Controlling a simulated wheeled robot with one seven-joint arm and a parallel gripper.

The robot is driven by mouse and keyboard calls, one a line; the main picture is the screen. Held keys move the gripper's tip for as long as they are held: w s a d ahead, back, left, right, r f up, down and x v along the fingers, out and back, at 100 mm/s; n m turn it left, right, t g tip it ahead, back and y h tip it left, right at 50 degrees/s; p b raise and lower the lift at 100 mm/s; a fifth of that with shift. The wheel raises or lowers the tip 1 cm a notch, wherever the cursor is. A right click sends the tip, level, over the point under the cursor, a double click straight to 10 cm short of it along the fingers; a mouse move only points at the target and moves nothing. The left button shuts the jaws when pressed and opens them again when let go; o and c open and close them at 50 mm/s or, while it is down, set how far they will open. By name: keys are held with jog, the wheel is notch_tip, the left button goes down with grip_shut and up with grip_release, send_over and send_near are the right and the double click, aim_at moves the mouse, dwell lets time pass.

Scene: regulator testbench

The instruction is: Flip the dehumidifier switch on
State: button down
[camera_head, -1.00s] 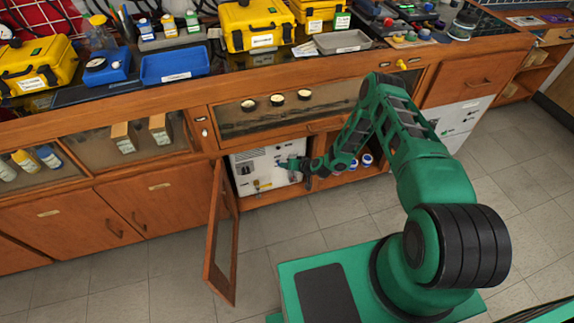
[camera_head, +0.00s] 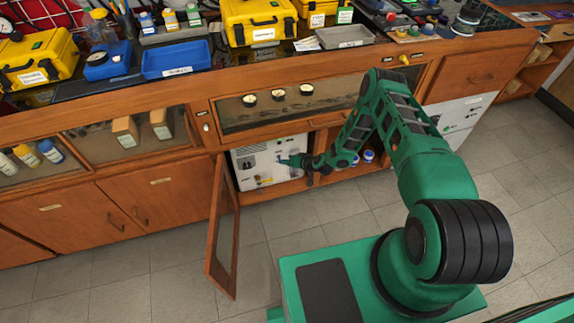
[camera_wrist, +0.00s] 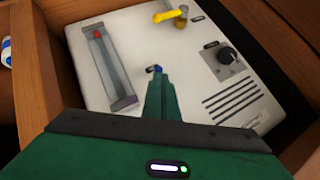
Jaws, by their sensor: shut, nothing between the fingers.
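The dehumidifier (camera_head: 246,176) is a white box inside the open cabinet below the bench. In the wrist view, its white front panel (camera_wrist: 185,75) fills most of the picture. A small dark blue switch (camera_wrist: 154,69) on the panel shows just beyond my fingertips. My gripper (camera_wrist: 160,78) is shut and empty, its tips very close to the switch; I cannot tell if they touch. The tips partly hide the switch, and its position is unclear. In the head view, my gripper (camera_head: 284,162) is in front of the panel's right part.
The panel also bears a black knob (camera_wrist: 229,57), a yellow handle (camera_wrist: 172,20) and a tube with a red mark (camera_wrist: 112,65). The glass cabinet door (camera_head: 222,230) stands open to the left. Wooden cabinet walls (camera_wrist: 32,75) flank the box.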

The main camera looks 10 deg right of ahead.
jog(key=shift+r, duration=0.15)
jog(key=s+d+r, duration=0.3)
jog(key=s+d, duration=0.4)
jog(key=s, duration=0.3)
jog(key=shift+s, duration=0.35)
dwell(0.5)
